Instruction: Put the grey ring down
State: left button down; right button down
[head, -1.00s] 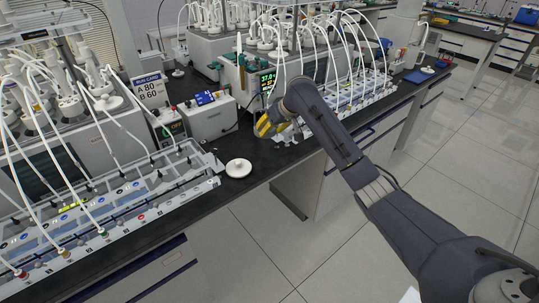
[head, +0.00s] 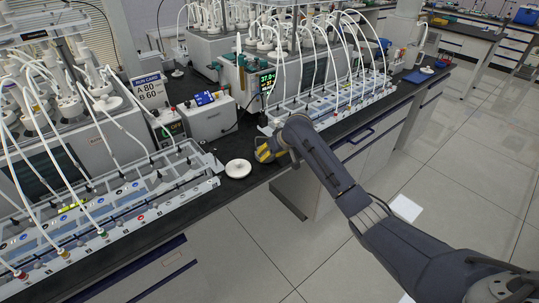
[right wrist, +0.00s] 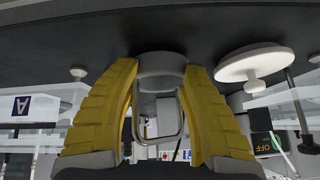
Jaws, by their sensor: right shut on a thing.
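The grey ring (right wrist: 160,62) sits between the two yellow fingertips of my right gripper in the right wrist view. My right gripper (right wrist: 159,75) is shut on it. The black bench top (right wrist: 150,25) lies close beyond the ring; I cannot tell whether they touch. In the head view my right gripper (head: 266,152) is low over the bench near its front edge, and the ring cannot be made out there. My left gripper is not in view.
A white round lid (head: 238,168) with a knob lies on the bench just left of my right gripper. Racks with tubing (head: 335,103) stand right and left. A white control box (head: 211,118) and a run card (head: 150,90) stand behind.

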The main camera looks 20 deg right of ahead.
jog(key=shift+f, duration=0.15)
jog(key=c, duration=0.7)
grip_release()
jog(key=shift+f, duration=0.15)
jog(key=shift+o, duration=0.2)
jog(key=shift+s+d+r, duration=0.1)
jog(key=shift+r, duration=0.25)
jog(key=v, duration=1.1)
jog(key=shift+s+r, duration=0.2)
jog(key=shift+r, duration=0.05)
